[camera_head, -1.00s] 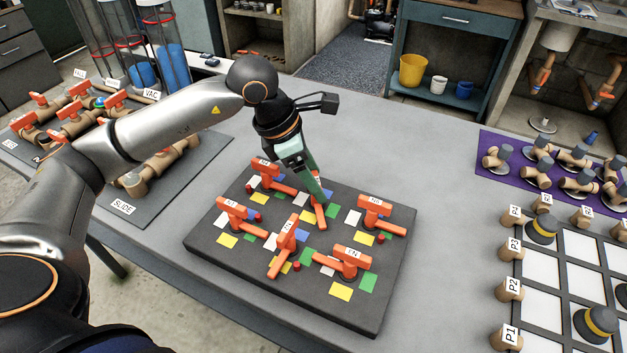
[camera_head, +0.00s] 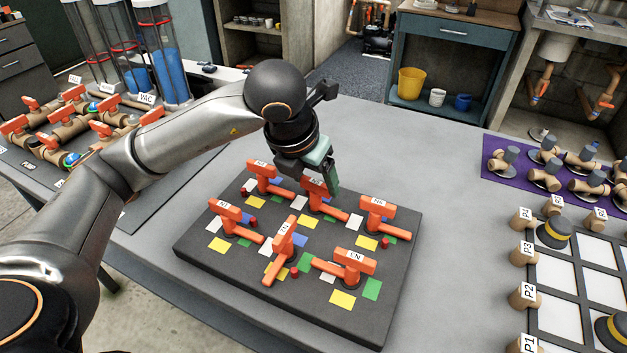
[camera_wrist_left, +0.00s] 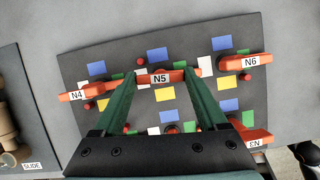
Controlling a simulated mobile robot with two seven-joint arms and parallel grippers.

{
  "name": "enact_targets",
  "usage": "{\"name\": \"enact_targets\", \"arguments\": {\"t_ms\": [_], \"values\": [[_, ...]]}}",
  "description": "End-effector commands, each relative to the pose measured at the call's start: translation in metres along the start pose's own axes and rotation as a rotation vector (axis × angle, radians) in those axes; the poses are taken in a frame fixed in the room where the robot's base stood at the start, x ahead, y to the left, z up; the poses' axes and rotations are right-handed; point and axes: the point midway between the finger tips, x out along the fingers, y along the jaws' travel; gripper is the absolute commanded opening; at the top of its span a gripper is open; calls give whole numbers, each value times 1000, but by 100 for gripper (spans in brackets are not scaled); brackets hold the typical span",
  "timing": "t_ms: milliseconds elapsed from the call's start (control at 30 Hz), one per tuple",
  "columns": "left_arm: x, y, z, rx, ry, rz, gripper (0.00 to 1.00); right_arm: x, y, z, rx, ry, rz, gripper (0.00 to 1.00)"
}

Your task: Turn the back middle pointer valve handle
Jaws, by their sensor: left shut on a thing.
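The back middle pointer valve handle (camera_head: 316,200) is orange, labelled N5, and stands on the dark valve board (camera_head: 250,270). My left gripper (camera_head: 320,182) is over it from behind. In the left wrist view, the two green fingers (camera_wrist_left: 160,80) are on either side of the N5 handle (camera_wrist_left: 160,76), with its label between them. The gripper is shut on the handle, which partly hides behind the fingers in the head view. My right gripper is not in view.
Close by are the back left handle (camera_head: 262,172), back right handle (camera_head: 377,206), and front handles, including the middle one (camera_head: 284,238). Coloured squares lie between them. A purple mat (camera_head: 500,186) with fittings is at the right. Bare grey table (camera_head: 420,150) lies behind the board.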

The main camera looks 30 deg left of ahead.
Motion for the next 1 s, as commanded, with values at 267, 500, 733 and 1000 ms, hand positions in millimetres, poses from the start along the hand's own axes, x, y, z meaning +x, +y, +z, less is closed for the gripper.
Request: {"name": "enact_targets", "arguments": {"t_ms": [267, 500, 733, 1000], "values": [[0, 0, 0, -85, -1, 34, 19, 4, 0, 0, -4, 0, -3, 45], [0, 0, 0, -102, 1, 42, 19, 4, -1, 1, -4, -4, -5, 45], [0, 0, 0, -101, 1, 41, 19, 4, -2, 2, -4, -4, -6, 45], [0, 0, 0, -100, 1, 41, 100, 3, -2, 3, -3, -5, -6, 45]]}}
